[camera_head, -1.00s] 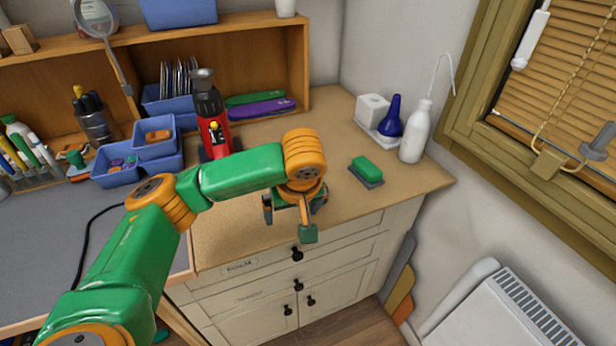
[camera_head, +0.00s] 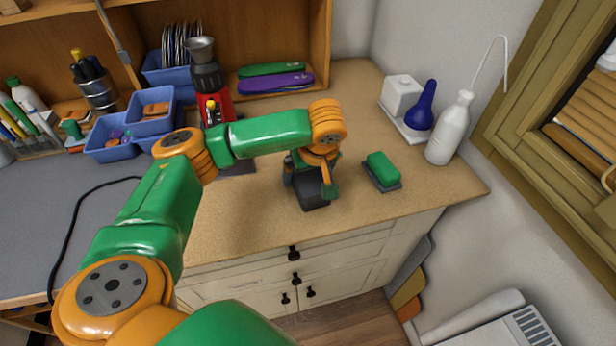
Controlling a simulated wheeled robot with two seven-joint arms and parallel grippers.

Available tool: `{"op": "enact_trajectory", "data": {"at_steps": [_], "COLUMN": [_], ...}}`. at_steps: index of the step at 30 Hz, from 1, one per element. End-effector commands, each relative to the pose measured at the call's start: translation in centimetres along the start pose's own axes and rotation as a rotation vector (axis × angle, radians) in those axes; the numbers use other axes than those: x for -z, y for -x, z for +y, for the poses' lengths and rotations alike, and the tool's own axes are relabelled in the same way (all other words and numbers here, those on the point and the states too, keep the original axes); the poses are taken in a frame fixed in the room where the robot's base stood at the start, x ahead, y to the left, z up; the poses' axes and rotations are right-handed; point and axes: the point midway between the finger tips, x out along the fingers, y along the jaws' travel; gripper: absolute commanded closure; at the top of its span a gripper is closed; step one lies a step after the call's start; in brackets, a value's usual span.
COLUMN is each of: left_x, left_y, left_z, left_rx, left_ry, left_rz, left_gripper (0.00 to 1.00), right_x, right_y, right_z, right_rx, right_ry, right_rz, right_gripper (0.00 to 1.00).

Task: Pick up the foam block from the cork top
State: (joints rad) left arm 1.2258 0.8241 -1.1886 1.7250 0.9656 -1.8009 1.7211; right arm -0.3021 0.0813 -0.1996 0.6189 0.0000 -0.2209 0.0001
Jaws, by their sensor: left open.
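A dark grey block (camera_head: 313,199), which looks like the foam block, lies on the tan cork top (camera_head: 260,215) near its front half. My left gripper (camera_head: 311,186) is open and points down over this block. One finger is at the block's left and one at its right. The wrist covers the block's back part, and I cannot tell whether the fingers touch it. My right gripper is not in view.
A green block on a grey base (camera_head: 382,170) lies just right of the gripper. A white bottle (camera_head: 448,130) and blue bulb (camera_head: 421,106) stand at the back right. A red-and-black tool (camera_head: 212,90) and blue bins (camera_head: 140,125) are left. Cork in front is clear.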

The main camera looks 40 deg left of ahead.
Motion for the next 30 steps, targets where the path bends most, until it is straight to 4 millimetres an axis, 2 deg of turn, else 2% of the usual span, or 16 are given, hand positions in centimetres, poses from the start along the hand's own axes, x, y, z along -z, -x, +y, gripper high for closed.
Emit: {"op": "enact_trajectory", "data": {"at_steps": [1,2,9,16,20,23,26,27,30], "left_x": [0.0,0.0,0.0,0.0,0.4,1.0,1.7,2.3,2.8], "left_y": [0.0,0.0,0.0,0.1,0.9,2.5,5.2,7.2,10.1], "left_z": [0.0,0.0,0.0,0.0,0.1,0.2,-1.8,-2.7,-5.0], "left_rx": [0.0,0.0,-0.001,-0.001,-0.004,-0.006,-0.005,-0.003,-0.002], "left_ry": [0.0,0.0,0.0,0.0,0.002,0.002,0.002,0.003,0.003], "left_rz": [0.0,0.0,0.0,0.0,0.001,0.001,0.006,0.009,0.008], "left_gripper": [0.0,0.08,0.73,0.75,0.75,0.75,0.75,0.75,0.75], "right_x": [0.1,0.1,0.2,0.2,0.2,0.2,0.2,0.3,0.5], "right_y": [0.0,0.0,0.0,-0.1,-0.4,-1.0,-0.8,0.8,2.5], "right_z": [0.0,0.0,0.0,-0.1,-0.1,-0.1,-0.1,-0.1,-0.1], "right_rx": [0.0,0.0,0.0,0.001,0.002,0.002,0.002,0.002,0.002], "right_ry": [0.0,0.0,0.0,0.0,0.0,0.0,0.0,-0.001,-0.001], "right_rz": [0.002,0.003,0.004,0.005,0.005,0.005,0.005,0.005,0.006], "right_gripper": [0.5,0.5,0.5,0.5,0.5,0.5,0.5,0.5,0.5]}}
